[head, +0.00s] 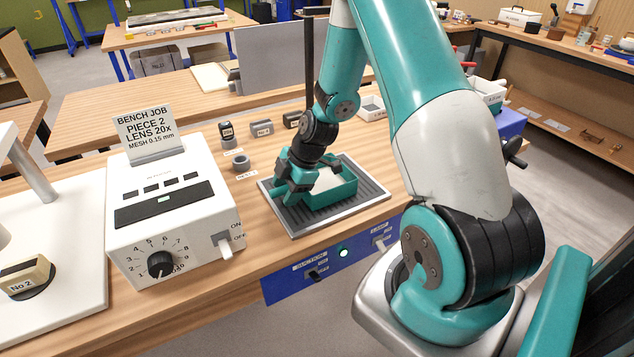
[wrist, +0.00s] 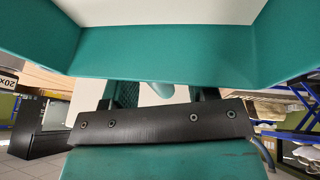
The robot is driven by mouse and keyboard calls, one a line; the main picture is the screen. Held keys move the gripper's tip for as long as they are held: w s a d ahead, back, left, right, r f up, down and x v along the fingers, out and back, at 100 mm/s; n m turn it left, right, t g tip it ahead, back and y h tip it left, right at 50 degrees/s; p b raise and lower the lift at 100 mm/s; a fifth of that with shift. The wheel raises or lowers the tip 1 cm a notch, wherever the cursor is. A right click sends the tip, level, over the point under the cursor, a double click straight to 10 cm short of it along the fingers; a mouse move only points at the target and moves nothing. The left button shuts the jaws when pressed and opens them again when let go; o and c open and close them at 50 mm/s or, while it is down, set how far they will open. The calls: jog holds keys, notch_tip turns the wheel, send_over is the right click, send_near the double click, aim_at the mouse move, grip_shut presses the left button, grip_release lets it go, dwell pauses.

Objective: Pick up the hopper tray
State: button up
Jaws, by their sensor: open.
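The hopper tray (head: 337,198) is a teal, open, rectangular tray with a white inside. It sits on a dark ribbed plate (head: 374,193) with a light rim, on the wooden bench. My gripper (head: 299,190) is low at the tray's left end, with its jaws open. In the wrist view the teal tray wall (wrist: 165,62) spans the top of the picture, close in front of my gripper (wrist: 165,92). Whether the fingers touch the wall cannot be told. My arm and gripper hide part of the tray's left end.
A white control box (head: 172,215) with a dial and a job card (head: 146,130) stands left of the plate. Small dark blocks (head: 262,128) lie behind. A blue switch panel (head: 320,268) is on the bench front. A dark upright post (head: 309,65) stands behind my wrist.

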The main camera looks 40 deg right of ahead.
grip_shut()
notch_tip(320, 180, up, 20)
jog(key=b, duration=0.1)
jog(key=shift+b, duration=0.4)
jog(key=c, duration=0.8)
grip_release()
grip_shut()
